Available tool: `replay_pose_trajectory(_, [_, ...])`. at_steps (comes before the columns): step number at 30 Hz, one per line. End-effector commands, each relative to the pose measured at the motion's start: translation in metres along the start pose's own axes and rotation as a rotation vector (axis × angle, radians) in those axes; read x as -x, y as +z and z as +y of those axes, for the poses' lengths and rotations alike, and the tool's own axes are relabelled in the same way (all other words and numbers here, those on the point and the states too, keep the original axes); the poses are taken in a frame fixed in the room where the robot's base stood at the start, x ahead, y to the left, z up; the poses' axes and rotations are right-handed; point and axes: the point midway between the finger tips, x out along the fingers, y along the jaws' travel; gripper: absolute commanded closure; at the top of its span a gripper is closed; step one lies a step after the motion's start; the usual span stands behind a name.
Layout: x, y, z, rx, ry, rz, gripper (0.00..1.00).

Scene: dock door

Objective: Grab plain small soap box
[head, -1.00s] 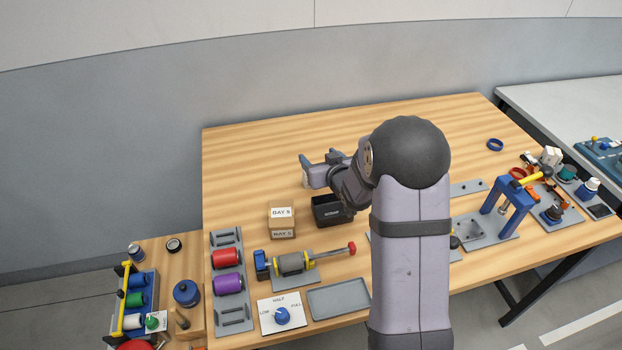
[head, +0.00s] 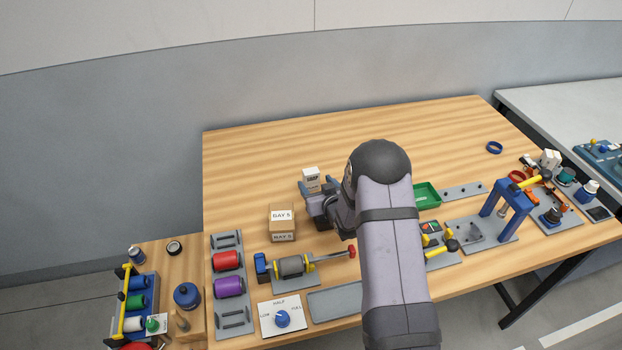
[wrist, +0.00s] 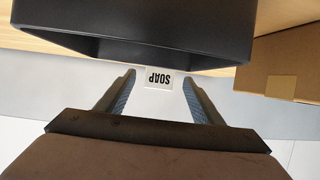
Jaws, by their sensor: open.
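The small soap box (head: 311,178) is a white carton with a dark SOAP label, standing on the wooden table near the middle in the head view. In the wrist view its labelled face (wrist: 158,78) appears upside down, between the two fingertips. My gripper (head: 318,190) is open, with its fingers on the near side of the box in the head view. In the wrist view my gripper (wrist: 159,88) shows clear gaps on both sides of the box. The lower part of the box is hidden by my gripper in the head view.
A cardboard box (head: 282,215) marked BAY 5 stands to the left of my gripper. A green tray (head: 428,194) lies to the right. The table behind the soap box is clear.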

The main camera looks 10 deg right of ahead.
Motion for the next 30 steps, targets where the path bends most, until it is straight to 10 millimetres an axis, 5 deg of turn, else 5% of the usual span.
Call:
replay_pose_trajectory(9, [-0.026, -0.001, 0.000, -0.001, 0.000, 0.001, 0.39])
replay_pose_trajectory(22, [-0.032, 0.000, 0.000, -0.001, 0.000, 0.000, 0.39])
replay_pose_trajectory(28, [-0.032, 0.000, 0.000, -0.001, 0.000, 0.000, 0.86])
replay_pose_trajectory(30, [-0.032, -0.001, 0.000, -0.001, 0.000, 0.002, 0.86])
